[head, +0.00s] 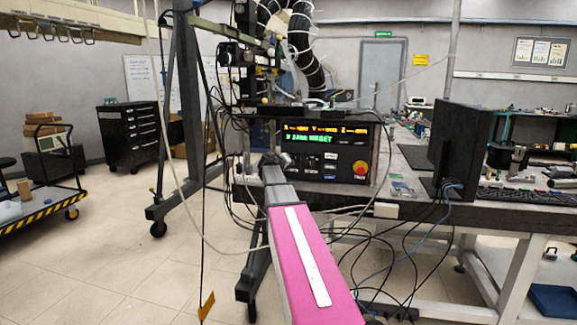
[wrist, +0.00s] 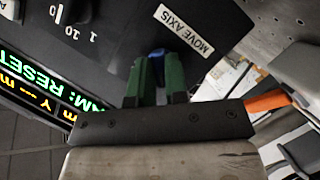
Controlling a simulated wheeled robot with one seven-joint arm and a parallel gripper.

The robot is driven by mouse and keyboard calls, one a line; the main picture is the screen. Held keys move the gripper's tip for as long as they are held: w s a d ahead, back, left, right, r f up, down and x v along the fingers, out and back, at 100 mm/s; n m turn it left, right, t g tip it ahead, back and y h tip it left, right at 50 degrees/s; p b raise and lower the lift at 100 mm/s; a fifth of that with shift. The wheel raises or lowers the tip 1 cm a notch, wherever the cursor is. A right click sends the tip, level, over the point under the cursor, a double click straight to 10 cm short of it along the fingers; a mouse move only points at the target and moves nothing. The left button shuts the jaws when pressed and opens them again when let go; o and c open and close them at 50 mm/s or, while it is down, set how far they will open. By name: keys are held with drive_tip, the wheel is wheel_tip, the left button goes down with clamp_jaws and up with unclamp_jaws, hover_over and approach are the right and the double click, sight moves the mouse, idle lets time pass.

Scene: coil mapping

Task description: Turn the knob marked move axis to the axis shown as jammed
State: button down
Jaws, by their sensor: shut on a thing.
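The blue knob (wrist: 156,52) sits on the dark panel beside the white MOVE AXIS label (wrist: 185,30). My gripper (wrist: 157,64) is shut on this knob with its green fingers, which cover most of it, so I cannot tell which axis it points to. In the head view my arm hides the knob and fingertips at the left of the control box (head: 313,173). The display (head: 325,138) has a yellow line of axis readings and a green line that appears to read Y JAM: RESET. The display's text shows upside down in the wrist view.
Another dark knob with a 1 and 10 scale (wrist: 78,30) is near the upper left of the wrist view. A red button (head: 360,169) is on the right of the box. A monitor (head: 462,140) stands right of it. Loose cables hang around the bench.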

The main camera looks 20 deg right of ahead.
drive_tip(key=c, duration=1.1)
unclamp_jaws()
drive_tip(key=shift+c, duration=0.2)
drive_tip(key=shift+s+a, duration=0.1)
drive_tip(key=v, duration=1)
drive_tip(key=shift+s+a, duration=0.2)
drive_tip(key=shift+a, duration=0.05)
drive_tip(key=shift+r, duration=0.1)
drive_tip(key=s+a+f+g+y, duration=0.3)
drive_tip(key=s+a+f, duration=0.4)
drive_tip(key=f, duration=0.5)
drive_tip(key=s+a+f+g+y, duration=0.3)
drive_tip(key=s+a+f+y, duration=0.2)
drive_tip(key=s+f, duration=0.7)
drive_tip(key=s+a+f+n+g+y, duration=0.1)
drive_tip(key=s+a+f+y, duration=0.3)
drive_tip(key=s+a+f, duration=0.6)
wheel_tip(320, 180, down, 3)
drive_tip(key=shift+s+f+g, duration=0.25)
drive_tip(key=shift+g, duration=0.65)
